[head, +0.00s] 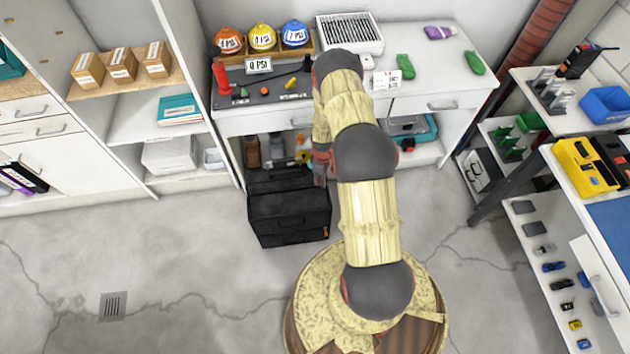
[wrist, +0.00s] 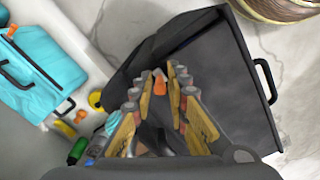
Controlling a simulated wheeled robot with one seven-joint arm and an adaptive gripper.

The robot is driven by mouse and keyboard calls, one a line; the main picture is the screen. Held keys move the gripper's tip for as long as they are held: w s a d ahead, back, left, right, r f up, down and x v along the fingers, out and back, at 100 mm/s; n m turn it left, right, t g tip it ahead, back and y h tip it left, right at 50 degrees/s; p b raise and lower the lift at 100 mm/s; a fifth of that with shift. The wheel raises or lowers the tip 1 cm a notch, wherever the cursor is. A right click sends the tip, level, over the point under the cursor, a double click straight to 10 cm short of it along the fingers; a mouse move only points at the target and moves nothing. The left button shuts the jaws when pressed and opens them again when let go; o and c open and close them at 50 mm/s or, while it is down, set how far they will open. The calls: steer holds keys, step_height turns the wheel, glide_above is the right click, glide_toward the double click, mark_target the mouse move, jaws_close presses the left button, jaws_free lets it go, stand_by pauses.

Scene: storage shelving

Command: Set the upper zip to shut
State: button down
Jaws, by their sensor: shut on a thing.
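A black bag (head: 289,217) stands on the floor in front of the workbench. It fills the middle of the wrist view (wrist: 235,75), with a dark handle at its right side. My gripper (head: 321,168) is at the bag's upper right part in the head view. In the wrist view its fingers (wrist: 158,84) reach down onto the bag and are shut on a small orange tab, the upper zip pull (wrist: 160,86). Another orange tab (head: 325,232) shows low on the bag's front right. The fingers and arm hide part of the zip line, so how far it is closed cannot be told.
The workbench (head: 430,70) with helmets and tools stands behind the bag. A teal case (wrist: 35,70) and small items lie on its lower shelf, left in the wrist view. A shelving rack (head: 545,150) stands at right. The floor (head: 190,250) left of the bag is clear.

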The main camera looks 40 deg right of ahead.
steer(key=shift+s+d, duration=0.1)
steer(key=shift+d, duration=0.1)
steer(key=c, duration=1.9)
jaws_free()
step_height(320, 180, up, 12)
